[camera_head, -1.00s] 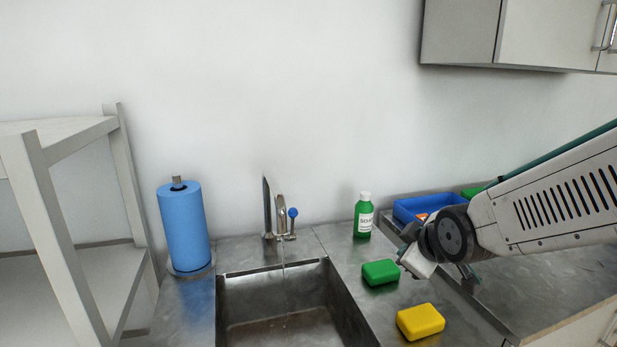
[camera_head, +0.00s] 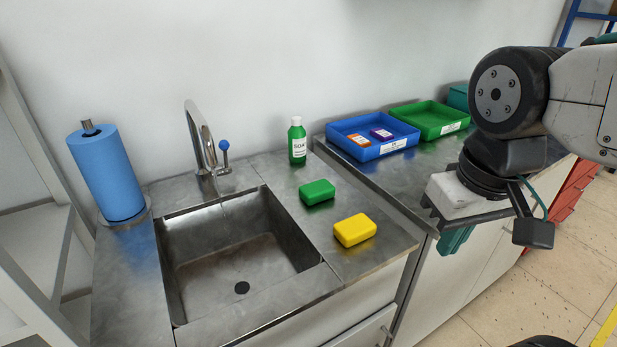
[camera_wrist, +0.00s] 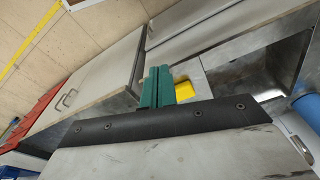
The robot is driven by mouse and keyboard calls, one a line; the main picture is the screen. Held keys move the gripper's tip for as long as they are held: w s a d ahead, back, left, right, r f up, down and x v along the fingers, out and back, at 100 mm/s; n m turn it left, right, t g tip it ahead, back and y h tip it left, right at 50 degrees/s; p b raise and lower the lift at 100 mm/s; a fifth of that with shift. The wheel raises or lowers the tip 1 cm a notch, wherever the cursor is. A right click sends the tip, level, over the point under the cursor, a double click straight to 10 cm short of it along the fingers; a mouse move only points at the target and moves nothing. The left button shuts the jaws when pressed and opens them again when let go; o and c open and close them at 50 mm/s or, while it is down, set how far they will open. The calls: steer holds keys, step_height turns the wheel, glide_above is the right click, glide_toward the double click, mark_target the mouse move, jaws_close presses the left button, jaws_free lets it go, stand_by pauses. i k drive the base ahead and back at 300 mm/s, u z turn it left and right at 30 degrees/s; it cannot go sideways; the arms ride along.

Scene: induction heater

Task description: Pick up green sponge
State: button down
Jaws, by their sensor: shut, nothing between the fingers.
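The green sponge (camera_head: 317,192) lies flat on the steel counter, just right of the sink, in the head view. I cannot make it out in the wrist view. My gripper (camera_head: 456,240) is at the right in the head view, well to the right of the sponge and apart from it, past the counter's front edge. Its teal fingers, also in the wrist view (camera_wrist: 157,88), are shut together with nothing between them.
A yellow sponge (camera_head: 355,230) lies in front of the green one. The sink (camera_head: 240,255) with a running tap (camera_head: 205,140) is left. A green soap bottle (camera_head: 297,141) stands behind. A blue tray (camera_head: 372,150) and a green tray (camera_head: 430,119) sit on the right counter.

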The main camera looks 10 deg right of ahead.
mark_target(315, 192)
steer(key=k, duration=1.3)
steer(key=z, duration=0.7)
steer(key=i, duration=1.35)
steer(key=u, duration=0.65)
steer(key=i, duration=0.55)
steer(key=u, duration=0.6)
